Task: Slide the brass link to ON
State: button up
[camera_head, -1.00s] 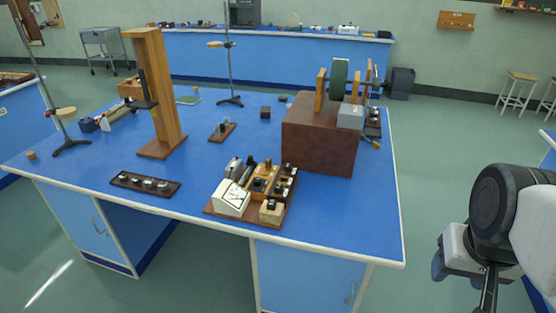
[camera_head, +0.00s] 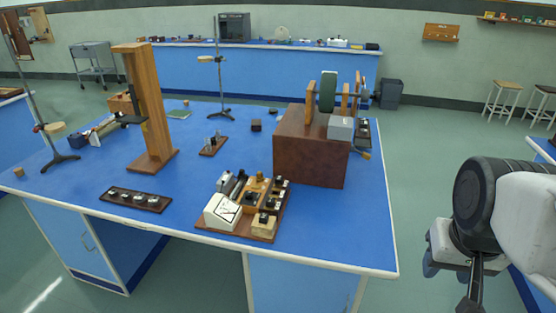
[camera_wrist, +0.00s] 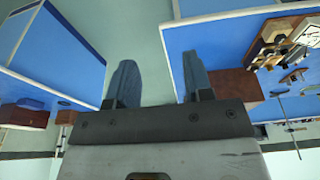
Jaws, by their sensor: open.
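A brown board (camera_head: 275,232) near the front edge of the blue bench carries a white sloped meter (camera_head: 222,211), wooden blocks and small black-topped parts. A small board with upright pegs (camera_head: 213,144) stands behind it. A dark strip with several round metal pieces (camera_head: 137,198) lies to the left. I cannot make out the brass link or any ON mark at this size. My gripper (camera_wrist: 159,73) is open and empty in the wrist view, its two blue-grey fingers apart. In the head view my arm is at the far right, off the bench, well away from the boards.
The blue bench top (camera_head: 330,235) is clear at its front right. A brown box (camera_head: 310,150) with a green wheel (camera_head: 327,92) stands at the right. A tall wooden stand (camera_head: 148,115) and a retort stand (camera_head: 221,85) rise behind and left of the boards.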

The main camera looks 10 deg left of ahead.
jog(key=w+a+r, duration=0.2)
jog(key=w+a, duration=0.2)
jog(key=w, duration=0.5)
jog(key=w+a+r, duration=0.2)
jog(key=w+a, duration=0.1)
jog(key=w, duration=0.6)
jog(key=g, duration=0.3)
send_over(260, 175)
jog(key=w, duration=0.2)
jog(key=f, duration=2.1)
jog(key=shift+s+d, duration=0.2)
jog(key=shift+w+a+f, duration=0.15)
jog(key=shift+a+f, duration=0.25)
jog(key=shift+a, duration=0.05)
jog(key=shift+f, duration=3.9)
